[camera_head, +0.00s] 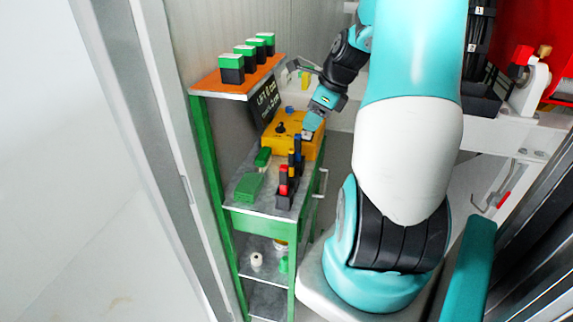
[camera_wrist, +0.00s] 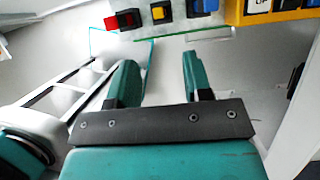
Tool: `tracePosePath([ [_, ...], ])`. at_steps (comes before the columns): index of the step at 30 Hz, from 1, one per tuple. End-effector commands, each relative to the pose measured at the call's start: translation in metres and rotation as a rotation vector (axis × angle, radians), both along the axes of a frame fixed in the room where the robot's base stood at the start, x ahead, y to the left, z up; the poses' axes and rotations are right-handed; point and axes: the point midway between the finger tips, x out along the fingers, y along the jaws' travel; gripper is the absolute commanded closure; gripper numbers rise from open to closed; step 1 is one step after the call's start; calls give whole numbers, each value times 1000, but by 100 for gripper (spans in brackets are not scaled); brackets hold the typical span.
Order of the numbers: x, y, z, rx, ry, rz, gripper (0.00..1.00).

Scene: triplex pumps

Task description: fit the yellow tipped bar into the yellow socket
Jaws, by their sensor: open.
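The yellow tipped bar (camera_head: 291,168) stands on the grey worktop between a red tipped bar (camera_head: 283,182) and a blue tipped bar (camera_head: 298,148). In the wrist view its yellow end (camera_wrist: 158,12) shows at the top edge, between the red end (camera_wrist: 123,20) and the blue end (camera_wrist: 203,7). My gripper (camera_wrist: 160,62) is open, with nothing between its fingers. Its fingertips are apart from the bars, below them in the picture. In the head view my gripper (camera_head: 308,132) is above and right of the bars, by the yellow box. I cannot make out the yellow socket.
The yellow box (camera_head: 277,128) with a black knob sits behind the bars; its edge shows in the wrist view (camera_wrist: 234,14). A green case (camera_head: 248,187) lies left of the bars. An orange shelf (camera_head: 255,78) holds several black-and-green blocks. A handle (camera_head: 322,184) projects at the worktop's right.

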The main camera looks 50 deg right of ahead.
Motion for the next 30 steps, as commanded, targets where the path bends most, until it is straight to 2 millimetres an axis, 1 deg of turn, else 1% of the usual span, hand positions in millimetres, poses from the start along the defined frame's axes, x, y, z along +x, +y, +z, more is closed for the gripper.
tracePosePath([
  [1, 4, 3, -11, 6, 4, 4, 54],
  [6, 18, 10, -47, 6, 5, 8, 54],
  [9, 26, 13, -67, 5, 3, 9, 54],
  [12, 32, 15, -81, 2, 3, 9, 54],
  [15, 36, 17, -89, 0, 1, 10, 54],
  [20, 40, 19, -97, 0, 1, 11, 54],
  [27, 53, 25, -128, 2, 2, 12, 54],
  [30, 56, 26, -136, 1, 2, 12, 54],
])
